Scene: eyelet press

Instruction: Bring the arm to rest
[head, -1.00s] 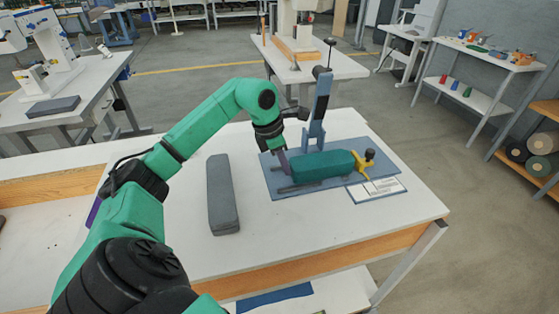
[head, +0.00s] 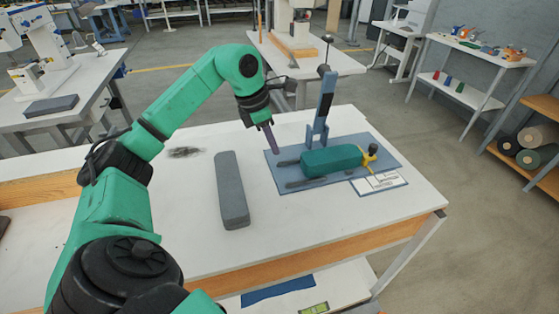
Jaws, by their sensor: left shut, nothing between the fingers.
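My left arm comes in from the left in the head view. Its gripper (head: 272,143) points down over the left back edge of the blue mat (head: 358,150). The fingers are shut with nothing seen between them, and they stand apart from the teal block. On the mat are an upright blue press lever (head: 324,105) with a round dark knob and a teal block (head: 331,161) with a yellow fitting (head: 369,156) at its right end. My right gripper is not in view.
A long grey block (head: 231,190) lies on the white table (head: 190,240) left of the mat. A white printed card (head: 379,183) lies at the mat's front edge. A dark patch (head: 186,152) shows on the table behind the arm. The table's front is clear.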

